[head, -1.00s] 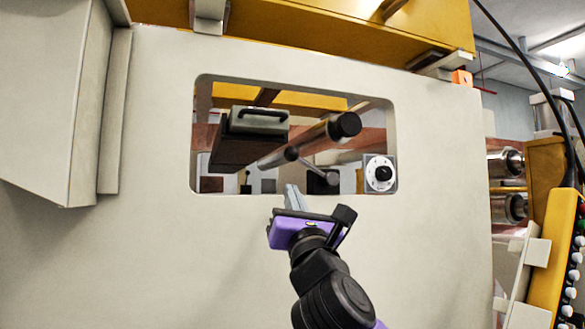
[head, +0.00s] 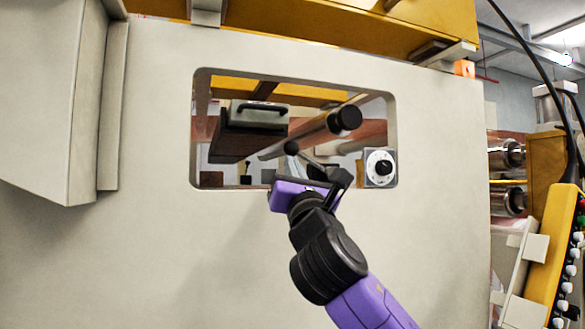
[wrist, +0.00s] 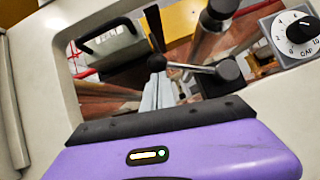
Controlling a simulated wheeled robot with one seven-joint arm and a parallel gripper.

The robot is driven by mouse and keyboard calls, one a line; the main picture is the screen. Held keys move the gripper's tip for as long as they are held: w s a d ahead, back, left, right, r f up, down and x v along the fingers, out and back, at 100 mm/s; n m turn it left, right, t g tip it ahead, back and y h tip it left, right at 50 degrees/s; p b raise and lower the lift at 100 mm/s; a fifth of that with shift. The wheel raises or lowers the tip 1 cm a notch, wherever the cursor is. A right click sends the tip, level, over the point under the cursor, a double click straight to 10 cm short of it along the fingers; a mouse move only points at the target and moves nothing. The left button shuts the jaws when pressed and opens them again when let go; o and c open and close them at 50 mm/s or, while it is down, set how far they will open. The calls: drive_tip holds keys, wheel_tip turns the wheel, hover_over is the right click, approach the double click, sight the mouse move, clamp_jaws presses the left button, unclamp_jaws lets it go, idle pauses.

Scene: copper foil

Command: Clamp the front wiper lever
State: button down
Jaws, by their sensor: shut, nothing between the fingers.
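The front wiper lever, which I take to be the thin rod with a dark ball knob (head: 291,147), shows inside the panel's window. In the wrist view, its ball knob (wrist: 156,62) is at the left end and its silver rod (wrist: 192,68) runs right to a black round hub (wrist: 229,70). My gripper (wrist: 159,84) has its pale grey fingers together, pointing into the window with tips just below the ball knob. I cannot tell whether they touch it.
The cream panel (head: 130,250) surrounds the window, its lower edge close to my gripper. Inside are a box with a black handle (head: 262,107), a roller with a black end cap (head: 345,119) and a numbered dial (head: 379,167) at the right.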

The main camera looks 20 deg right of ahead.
drive_tip(key=shift+d+r+m+g+h+p, duration=0.15)
drive_tip(key=shift+r+m+h+p, duration=0.35)
drive_tip(key=shift+m, duration=0.5)
drive_tip(key=shift+r+m+g+h+p, duration=0.3)
drive_tip(key=shift+r+m+h, duration=0.4)
drive_tip(key=shift+m, duration=0.3)
drive_tip(key=d+r+m+g+h+p, duration=0.5)
drive_tip(key=d+r+m+p, duration=0.1)
drive_tip(key=m, duration=0.5)
drive_tip(key=shift+d+r+p, duration=0.15)
drive_tip(key=shift+d+p, duration=0.65)
drive_tip(key=shift+p, duration=0.25)
drive_tip(key=shift+s+d+r+h, duration=0.1)
drive_tip(key=shift+d+h, duration=0.1)
drive_tip(key=shift+h, duration=0.1)
